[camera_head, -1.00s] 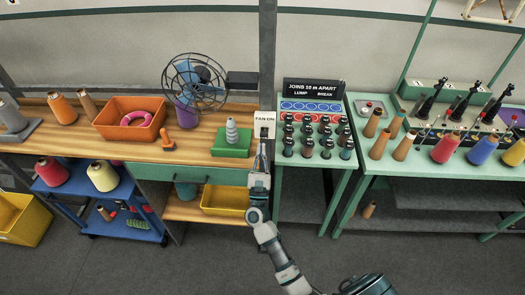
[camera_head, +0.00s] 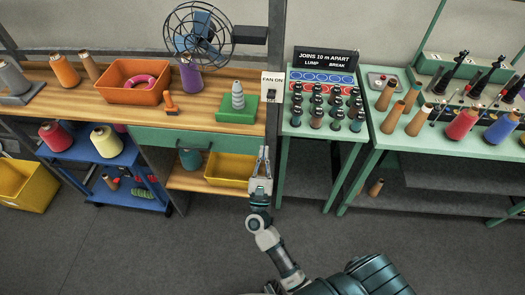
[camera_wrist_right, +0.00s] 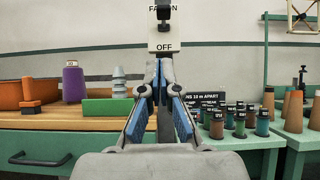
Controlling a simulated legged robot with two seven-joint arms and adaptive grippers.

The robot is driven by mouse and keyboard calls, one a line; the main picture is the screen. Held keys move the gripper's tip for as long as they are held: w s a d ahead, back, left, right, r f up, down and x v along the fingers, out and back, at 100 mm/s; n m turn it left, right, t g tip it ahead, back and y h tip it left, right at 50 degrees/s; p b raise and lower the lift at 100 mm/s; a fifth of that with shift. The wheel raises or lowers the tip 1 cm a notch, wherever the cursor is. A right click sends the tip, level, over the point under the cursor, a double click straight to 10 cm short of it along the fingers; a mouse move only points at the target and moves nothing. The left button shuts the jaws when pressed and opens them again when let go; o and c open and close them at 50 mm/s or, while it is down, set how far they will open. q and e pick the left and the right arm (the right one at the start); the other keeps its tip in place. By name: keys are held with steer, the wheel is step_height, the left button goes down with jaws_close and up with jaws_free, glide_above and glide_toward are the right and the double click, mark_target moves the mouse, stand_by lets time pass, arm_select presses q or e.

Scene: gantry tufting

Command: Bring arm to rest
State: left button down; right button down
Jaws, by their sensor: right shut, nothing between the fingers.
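My right gripper (camera_head: 263,158) is in front of the wooden workbench, below the white fan switch (camera_head: 272,87) and apart from it. Its fingers point up and hold nothing; they also show in the right wrist view (camera_wrist_right: 160,90), closed toward each other at the tips. The black caged fan (camera_head: 198,36) stands at the back of the bench. My left gripper is out of view.
The bench holds an orange bin (camera_head: 132,82) and a green block with a grey stacked cone (camera_head: 238,96). A yellow bin (camera_head: 230,170) sits on the shelf below, near my gripper. Right of it stands a green table (camera_head: 285,127) with several small spools. Open floor lies in front.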

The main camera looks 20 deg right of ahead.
steer(key=shift+d, duration=0.3)
steer(key=shift+w+f, duration=0.1)
